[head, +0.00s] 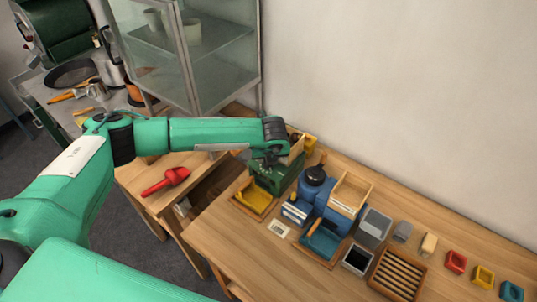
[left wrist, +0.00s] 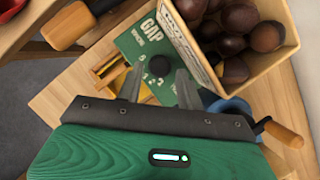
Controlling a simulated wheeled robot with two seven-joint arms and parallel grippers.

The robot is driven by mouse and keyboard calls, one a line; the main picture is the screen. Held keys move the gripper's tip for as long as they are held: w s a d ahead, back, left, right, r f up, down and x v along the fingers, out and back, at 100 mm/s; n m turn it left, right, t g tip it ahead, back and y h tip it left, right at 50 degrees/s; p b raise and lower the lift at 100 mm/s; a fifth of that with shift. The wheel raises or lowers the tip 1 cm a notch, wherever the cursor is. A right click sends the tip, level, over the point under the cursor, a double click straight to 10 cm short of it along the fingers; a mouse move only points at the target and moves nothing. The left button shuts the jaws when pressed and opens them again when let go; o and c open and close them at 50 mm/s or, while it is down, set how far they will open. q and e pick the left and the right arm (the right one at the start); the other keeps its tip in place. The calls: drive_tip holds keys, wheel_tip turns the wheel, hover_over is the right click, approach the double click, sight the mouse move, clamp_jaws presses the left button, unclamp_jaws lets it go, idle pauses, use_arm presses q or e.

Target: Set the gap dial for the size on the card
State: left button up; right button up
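The gap dial is a round black knob (left wrist: 159,66) on a green panel (left wrist: 135,42) marked "GAP" in the left wrist view. My left gripper (left wrist: 164,76) is open, its two fingers apart with the knob between or just beyond their tips. I cannot tell whether they touch it. In the head view my left gripper (head: 268,157) is over the green machine (head: 266,179) and hides its dial. A small white card (head: 279,229) lies on the table in front of the machines; its print is too small to read. My right gripper is not in view.
A wooden hopper (left wrist: 262,62) of chestnuts stands beside the panel. A yellow-lined tray (head: 255,198), a blue machine (head: 320,195) and a slatted wooden tray (head: 397,274) crowd the table. A red scoop (head: 166,182) lies on the left table. A glass cabinet (head: 190,50) stands behind my arm.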

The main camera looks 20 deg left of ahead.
use_arm(q)
drive_tip(key=shift+p+x, duration=0.3)
drive_tip(key=shift+x, duration=1)
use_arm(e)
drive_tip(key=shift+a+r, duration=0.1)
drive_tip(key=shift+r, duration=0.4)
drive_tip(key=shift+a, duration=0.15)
